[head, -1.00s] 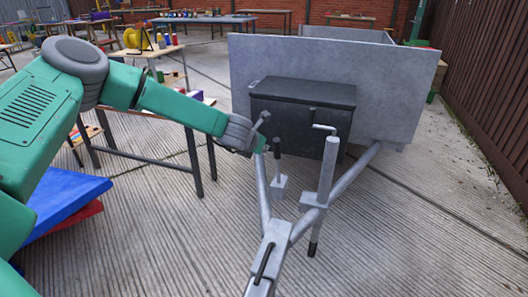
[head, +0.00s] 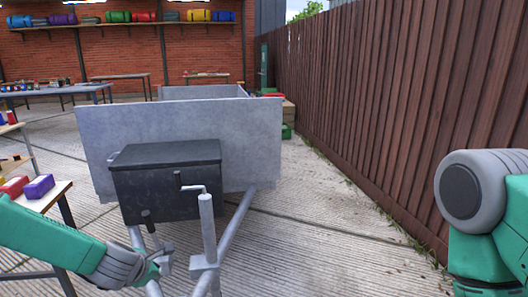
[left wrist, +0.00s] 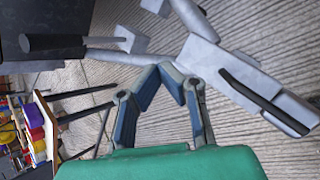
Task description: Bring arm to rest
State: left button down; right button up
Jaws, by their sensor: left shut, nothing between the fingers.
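My left gripper (head: 166,262) comes in low from the left in the head view. It is shut and empty, over the trailer's drawbar (head: 236,230) and left of the upright jockey post (head: 207,225). I cannot tell whether it touches the drawbar. In the left wrist view its fingers (left wrist: 168,72) meet at the tips beside the grey hitch (left wrist: 225,68) with its black lever (left wrist: 250,92). My right arm (head: 485,215) shows at the right edge of the head view; its gripper is out of view.
The grey trailer (head: 255,140) carries a black box (head: 170,190) at its front. A brown fence (head: 400,100) runs along the right. A table with a purple block (head: 38,186) stands at left. Paving (head: 330,220) between trailer and fence is clear.

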pick_arm(q)
jog(key=s+d+f+m+g+h, duration=0.1)
jog(key=s+d+f+m, duration=0.25)
jog(key=s, duration=0.25)
jog(key=s+d+f+m+g, duration=0.1)
jog(key=s+d+f+m, duration=0.2)
jog(key=s+f+m, duration=0.15)
jog(key=s+a+f+m+g, duration=0.1)
jog(key=s+a+m+g, duration=0.1)
jog(key=s+m, duration=0.8)
jog(key=s+a+f+m+g, duration=0.2)
jog(key=s+m, duration=0.8)
jog(key=s, duration=0.9)
jog(key=shift+g+y, duration=0.4)
jog(key=shift+g, duration=0.4)
